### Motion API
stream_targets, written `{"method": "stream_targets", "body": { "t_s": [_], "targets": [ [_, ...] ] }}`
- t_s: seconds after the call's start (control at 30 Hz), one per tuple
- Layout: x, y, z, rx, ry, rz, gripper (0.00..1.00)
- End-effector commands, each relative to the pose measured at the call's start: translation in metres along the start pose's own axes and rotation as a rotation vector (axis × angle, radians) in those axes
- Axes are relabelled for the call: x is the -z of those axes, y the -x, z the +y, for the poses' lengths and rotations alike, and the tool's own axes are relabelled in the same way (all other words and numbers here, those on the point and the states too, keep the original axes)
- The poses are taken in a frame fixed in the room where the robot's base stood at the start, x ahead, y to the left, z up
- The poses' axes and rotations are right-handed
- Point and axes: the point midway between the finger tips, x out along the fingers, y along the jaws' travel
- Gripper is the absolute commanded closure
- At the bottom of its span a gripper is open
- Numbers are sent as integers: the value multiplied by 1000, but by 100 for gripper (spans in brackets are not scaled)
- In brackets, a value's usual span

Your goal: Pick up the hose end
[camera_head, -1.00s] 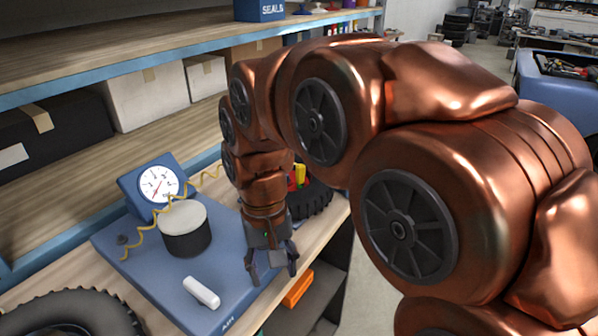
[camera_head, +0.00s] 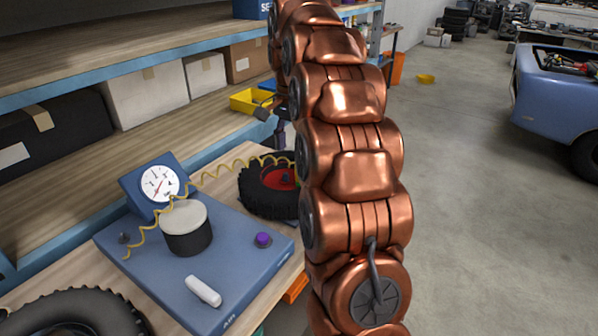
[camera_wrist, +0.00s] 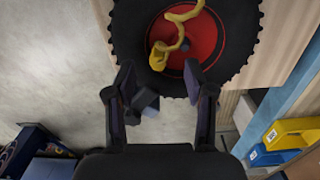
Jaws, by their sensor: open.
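A yellow coiled hose (camera_head: 225,171) runs from the blue air station (camera_head: 140,245) past its gauge (camera_head: 159,184) to a small black tyre with a red hub (camera_head: 262,190). In the wrist view the yellow hose end (camera_wrist: 158,55) lies over the red hub of the tyre (camera_wrist: 125,35). My gripper (camera_wrist: 160,82) is open and empty, its two fingers pointing toward the tyre on either side of the hose end's line. The hose end is just beyond the fingertips, not held. In the head view my arm hides the hose end and most of the gripper.
A larger tyre (camera_head: 75,312) lies at front left. Shelves with boxes (camera_head: 145,92) and a yellow bin (camera_head: 250,101) line the back.

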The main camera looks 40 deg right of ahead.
Motion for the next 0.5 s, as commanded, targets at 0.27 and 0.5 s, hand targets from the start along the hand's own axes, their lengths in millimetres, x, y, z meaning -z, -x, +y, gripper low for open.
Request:
{"method": "stream_targets", "body": {
  "t_s": [0.27, 0.5],
  "targets": [
    [18, 0, -2, 6, -62, 6, 46],
    [17, -16, -2, 4, -60, 4, 46]
  ]
}}
